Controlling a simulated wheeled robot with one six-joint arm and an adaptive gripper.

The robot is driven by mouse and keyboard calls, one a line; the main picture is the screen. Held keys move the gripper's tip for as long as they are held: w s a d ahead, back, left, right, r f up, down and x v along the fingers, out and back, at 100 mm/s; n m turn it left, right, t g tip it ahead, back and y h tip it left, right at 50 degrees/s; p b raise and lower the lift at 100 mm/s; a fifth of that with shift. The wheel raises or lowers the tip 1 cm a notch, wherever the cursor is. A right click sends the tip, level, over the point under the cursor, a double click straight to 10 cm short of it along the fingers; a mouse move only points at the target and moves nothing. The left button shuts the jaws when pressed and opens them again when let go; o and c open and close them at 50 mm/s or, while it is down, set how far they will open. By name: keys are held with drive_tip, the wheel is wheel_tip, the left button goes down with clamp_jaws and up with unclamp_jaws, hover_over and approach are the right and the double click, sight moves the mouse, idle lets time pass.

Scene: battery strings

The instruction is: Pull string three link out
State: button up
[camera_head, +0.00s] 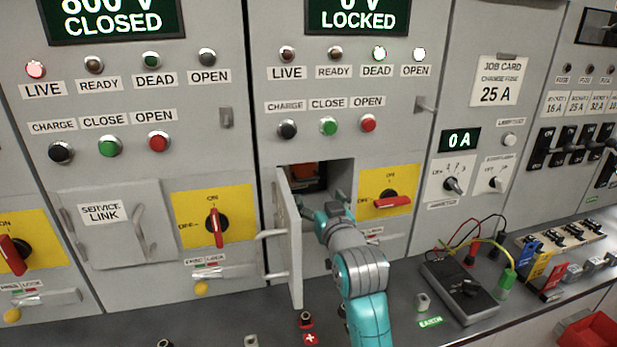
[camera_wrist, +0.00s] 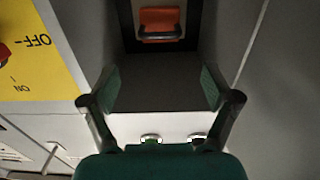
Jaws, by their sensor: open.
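The orange link (camera_wrist: 160,20) sits inside a dark recess in the middle cabinet, with a dark bar handle (camera_wrist: 160,34) across its front. In the head view only part of the orange link (camera_head: 303,171) shows in the compartment. The compartment door (camera_head: 292,243) stands swung open towards me, to the left of my arm. My gripper (camera_head: 334,208) is at the mouth of the compartment, open and empty. In the wrist view its two fingers (camera_wrist: 162,88) are spread wide, short of the handle, which lies between them and ahead. No string number is readable.
The middle cabinet's display (camera_head: 358,18) reads 0 V LOCKED; its DEAD and OPEN lamps are lit. Its red rotary switch (camera_head: 391,203) lies horizontal, close right of my gripper. The left cabinet's SERVICE LINK door (camera_head: 120,245) is shut. A meter (camera_head: 458,290) with leads lies on the bench.

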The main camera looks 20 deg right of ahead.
sight(308, 179)
drive_tip(key=w, duration=1)
drive_tip(key=shift+w+r, duration=0.1)
drive_tip(key=shift+w, duration=0.3)
